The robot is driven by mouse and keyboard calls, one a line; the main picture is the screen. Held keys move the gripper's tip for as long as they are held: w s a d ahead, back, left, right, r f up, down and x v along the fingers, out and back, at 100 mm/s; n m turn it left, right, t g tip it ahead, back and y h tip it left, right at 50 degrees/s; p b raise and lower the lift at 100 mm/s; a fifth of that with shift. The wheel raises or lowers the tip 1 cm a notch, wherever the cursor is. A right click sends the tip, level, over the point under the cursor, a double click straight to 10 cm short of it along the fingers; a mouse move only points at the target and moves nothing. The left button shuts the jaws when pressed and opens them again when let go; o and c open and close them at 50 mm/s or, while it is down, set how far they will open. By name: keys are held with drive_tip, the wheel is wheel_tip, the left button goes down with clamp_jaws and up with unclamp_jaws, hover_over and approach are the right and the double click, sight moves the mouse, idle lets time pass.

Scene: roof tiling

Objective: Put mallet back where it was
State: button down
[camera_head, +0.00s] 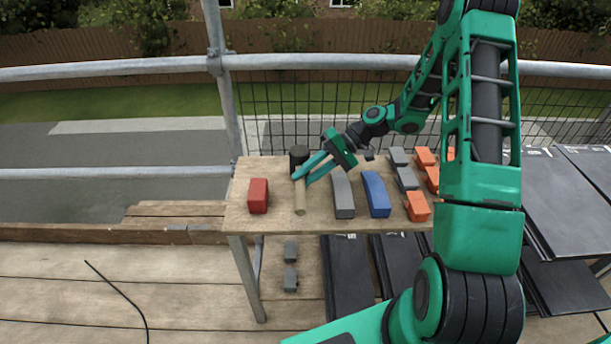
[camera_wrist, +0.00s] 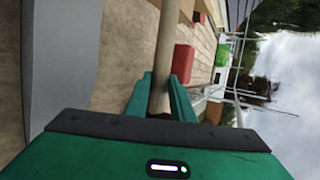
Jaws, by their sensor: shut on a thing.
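The mallet has a black head (camera_head: 299,154) and a pale wooden handle (camera_head: 300,199). In the head view it is over the left part of the wooden table (camera_head: 237,217), its head toward the far edge and its handle toward me. My gripper (camera_head: 302,176) reaches in from the right and is shut on the handle just below the head. In the wrist view the handle (camera_wrist: 165,50) runs up between my fingers (camera_wrist: 160,92). I cannot tell whether the mallet touches the table.
A red block (camera_head: 258,195) stands left of the mallet. A grey block (camera_head: 343,195) and a blue block (camera_head: 376,194) stand to its right, then small grey and orange pieces (camera_head: 418,207). Dark tiles (camera_head: 566,190) lie at the right. A railing (camera_head: 130,68) runs behind.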

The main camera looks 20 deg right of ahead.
drive_tip(key=shift+f, duration=0.4)
drive_tip(key=c, duration=1.5)
unclamp_jaws()
drive_tip(key=shift+o, duration=0.2)
drive_tip(key=v, duration=1)
drive_tip(key=shift+d+r, duration=0.15)
drive_tip(key=shift+d, duration=0.15)
